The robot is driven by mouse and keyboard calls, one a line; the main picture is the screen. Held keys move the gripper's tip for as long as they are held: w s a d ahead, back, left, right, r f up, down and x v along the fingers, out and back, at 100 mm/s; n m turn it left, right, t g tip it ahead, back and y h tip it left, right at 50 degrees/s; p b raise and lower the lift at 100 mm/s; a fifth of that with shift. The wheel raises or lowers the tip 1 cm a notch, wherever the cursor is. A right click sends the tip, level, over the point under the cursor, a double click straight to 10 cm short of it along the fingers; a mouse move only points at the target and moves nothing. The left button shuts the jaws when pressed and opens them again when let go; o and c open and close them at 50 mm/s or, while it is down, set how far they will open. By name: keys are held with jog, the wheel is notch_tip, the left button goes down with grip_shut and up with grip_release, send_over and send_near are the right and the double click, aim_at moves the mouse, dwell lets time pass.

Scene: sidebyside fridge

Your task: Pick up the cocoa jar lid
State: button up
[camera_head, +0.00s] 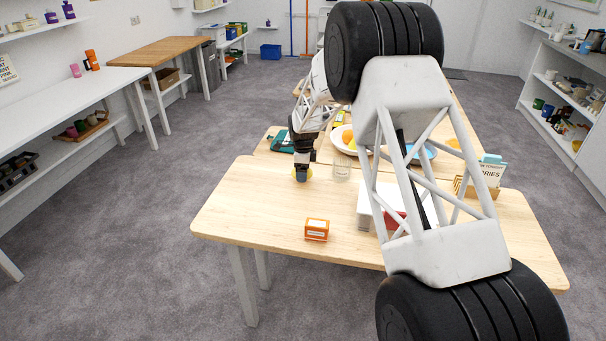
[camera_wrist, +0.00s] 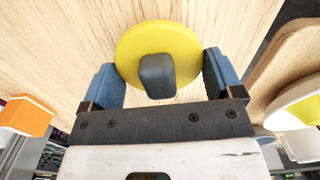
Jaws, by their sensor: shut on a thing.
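The lid is a round yellow disc (camera_wrist: 188,48) with a dark grey knob (camera_wrist: 156,75), seen close up in the wrist view. My gripper (camera_wrist: 160,80) is shut on it, with one blue finger pad at each side of the disc. In the head view my gripper (camera_head: 302,178) points down near the table's left edge, and only a sliver of the yellow lid (camera_head: 309,173) shows behind it. I cannot tell whether the lid touches the table. A clear glass vessel (camera_head: 342,168) stands just right of my gripper; I cannot tell whether it is the cocoa jar.
An orange box (camera_head: 317,229) sits nearer on the wooden table (camera_head: 260,215). A plate with fruit (camera_head: 340,141), a blue plate (camera_head: 428,152), a white box (camera_head: 364,210) and a card holder (camera_head: 480,188) stand around. My arm hides part of the table's right side. The front left is clear.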

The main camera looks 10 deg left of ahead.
jog(key=shift+r, duration=0.75)
jog(key=shift+s+d+r, duration=0.1)
jog(key=shift+s+d, duration=0.05)
jog(key=shift+s, duration=0.15)
jog(key=s+d, duration=0.2)
jog(key=s, duration=0.2)
jog(key=s+d+r, duration=0.1)
jog(key=s+d, duration=0.1)
jog(key=s, duration=0.3)
jog(key=s+d, duration=0.2)
jog(key=s, duration=0.3)
jog(key=shift+r, duration=0.2)
